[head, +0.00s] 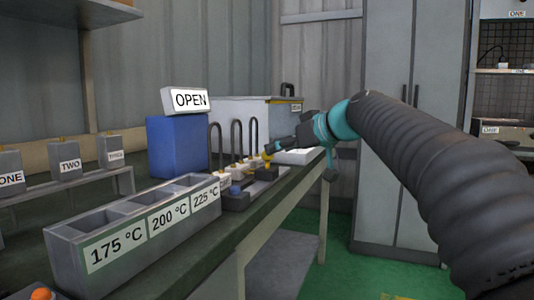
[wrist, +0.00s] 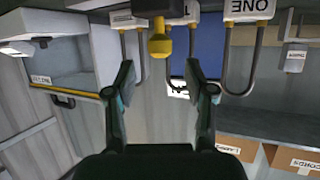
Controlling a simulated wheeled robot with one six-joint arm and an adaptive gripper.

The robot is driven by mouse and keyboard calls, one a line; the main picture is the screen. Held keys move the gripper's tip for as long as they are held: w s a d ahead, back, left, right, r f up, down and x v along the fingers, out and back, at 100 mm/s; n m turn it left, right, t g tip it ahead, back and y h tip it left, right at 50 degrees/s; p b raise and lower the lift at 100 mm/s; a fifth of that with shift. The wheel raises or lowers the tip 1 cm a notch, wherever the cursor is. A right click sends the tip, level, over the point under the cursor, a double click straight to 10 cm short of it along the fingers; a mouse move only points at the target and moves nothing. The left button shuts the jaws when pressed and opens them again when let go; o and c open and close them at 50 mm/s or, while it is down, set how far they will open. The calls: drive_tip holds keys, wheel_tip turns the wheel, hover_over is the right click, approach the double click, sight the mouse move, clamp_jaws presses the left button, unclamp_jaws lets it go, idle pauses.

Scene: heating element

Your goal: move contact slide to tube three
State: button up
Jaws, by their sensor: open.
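In the head view a yellow part (head: 268,158) sits at the heater base, close to my gripper tips. My gripper (wrist: 160,76) is open and empty, with the knob centred beyond the gap between its fingertips. In the head view my gripper (head: 273,149) points left at the row of tubes. Several dark looped heating tubes (head: 236,137) stand upright on white blocks. The block labelled ONE (wrist: 249,8) is readable at the right of the wrist view; I cannot read which is three.
A grey three-compartment box (head: 140,228) labelled 175, 200 and 225 °C stands in front. A blue box (head: 178,146) with an OPEN sign (head: 186,99) and a white box (head: 245,121) stand behind the tubes. Labelled grey blocks (head: 66,160) sit on a rack at left.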

drive_tip(key=shift+x, duration=2.75)
clamp_jaws()
